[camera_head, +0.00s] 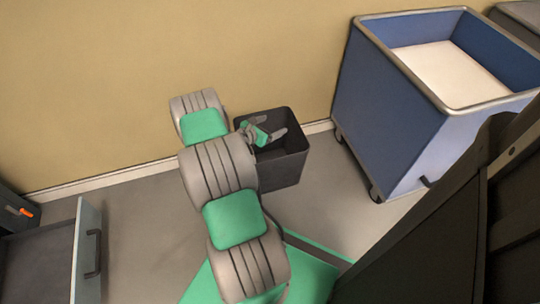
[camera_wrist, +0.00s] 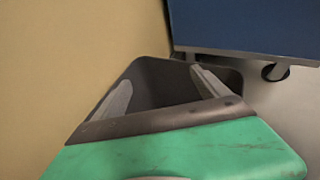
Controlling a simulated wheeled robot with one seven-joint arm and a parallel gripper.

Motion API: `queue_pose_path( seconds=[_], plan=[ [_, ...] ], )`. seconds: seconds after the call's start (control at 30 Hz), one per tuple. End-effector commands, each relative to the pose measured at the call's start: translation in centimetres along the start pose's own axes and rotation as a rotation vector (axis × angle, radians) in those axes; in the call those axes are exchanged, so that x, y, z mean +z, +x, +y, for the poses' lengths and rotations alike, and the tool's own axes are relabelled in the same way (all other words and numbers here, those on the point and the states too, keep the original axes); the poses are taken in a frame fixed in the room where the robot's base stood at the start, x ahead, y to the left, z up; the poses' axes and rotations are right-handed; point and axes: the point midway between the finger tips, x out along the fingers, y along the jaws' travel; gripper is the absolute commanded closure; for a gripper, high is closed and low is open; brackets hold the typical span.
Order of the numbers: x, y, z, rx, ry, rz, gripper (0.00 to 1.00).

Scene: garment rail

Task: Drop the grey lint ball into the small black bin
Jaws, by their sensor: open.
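The small black bin (camera_head: 285,168) stands on the floor against the tan wall, in the middle of the head view. Its open top also shows in the wrist view (camera_wrist: 165,80). My gripper (camera_head: 263,126) is over the bin's mouth, with its fingers apart. In the wrist view my gripper (camera_wrist: 160,92) has its two grey fingers spread over the bin opening, and nothing shows between them. I do not see the grey lint ball in either view. The bottom of the bin is dark and partly hidden.
A blue wheeled cart (camera_head: 400,110) with a white inside bottom stands right of the bin, a short gap away. An open drawer (camera_head: 88,255) with a handle is at the lower left. A dark structure fills the lower right. Grey floor between is clear.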

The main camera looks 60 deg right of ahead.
Motion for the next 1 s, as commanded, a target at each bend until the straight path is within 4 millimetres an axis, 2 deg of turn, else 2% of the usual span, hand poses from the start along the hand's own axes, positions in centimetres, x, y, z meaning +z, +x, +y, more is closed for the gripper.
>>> queue_pose_path(
  seconds=[0.17,0.4,0.5,0.93,1.0],
  plan=[
    [0.2,-1.3,0.1,0.002,-0.002,0.002,0.15],
    [0.3,-6.2,0.1,0.004,-0.004,0.001,0.15],
    [0.2,-7.4,0.1,0.002,-0.002,0.001,0.15],
    [0.0,-7.8,0.0,0.0,0.0,0.0,0.15],
    [1.4,-8.8,0.8,0.006,0.043,0.016,0.15]
  ],
)
